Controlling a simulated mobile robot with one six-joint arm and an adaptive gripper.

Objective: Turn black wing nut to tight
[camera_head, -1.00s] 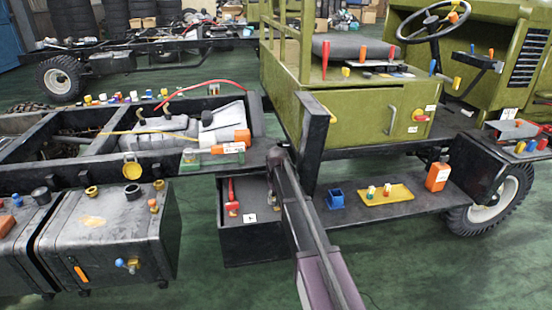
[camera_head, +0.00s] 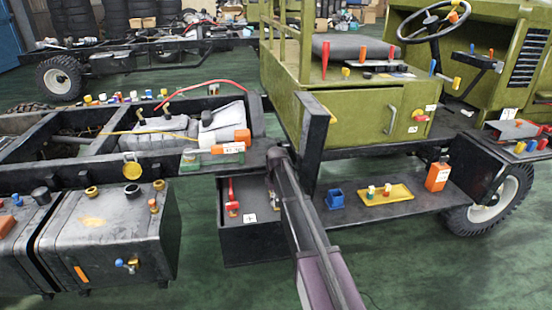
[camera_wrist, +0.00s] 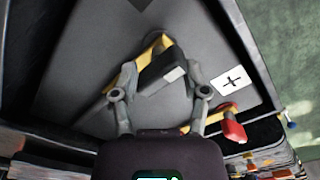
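A dark block with a grey end face (camera_wrist: 163,72), which looks like the black wing nut, stands on a dark grey panel (camera_wrist: 75,65) in the wrist view. Yellow marks show on the panel around it. My gripper (camera_wrist: 161,68) has its two grey fingers apart, one on either side of the block. Whether the fingers press on it or only stand beside it, I cannot tell. In the head view my arm (camera_head: 305,235) reaches to the dark step box (camera_head: 250,250) below the chassis rail and hides most of the gripper and nut.
A white label with a black cross (camera_wrist: 232,81) lies right of the block. A red handle (camera_wrist: 233,128) is at the lower right; a red lever (camera_head: 231,196) stands on the box in the head view. A yellow tray (camera_head: 384,194) and orange bottle (camera_head: 437,176) are further right.

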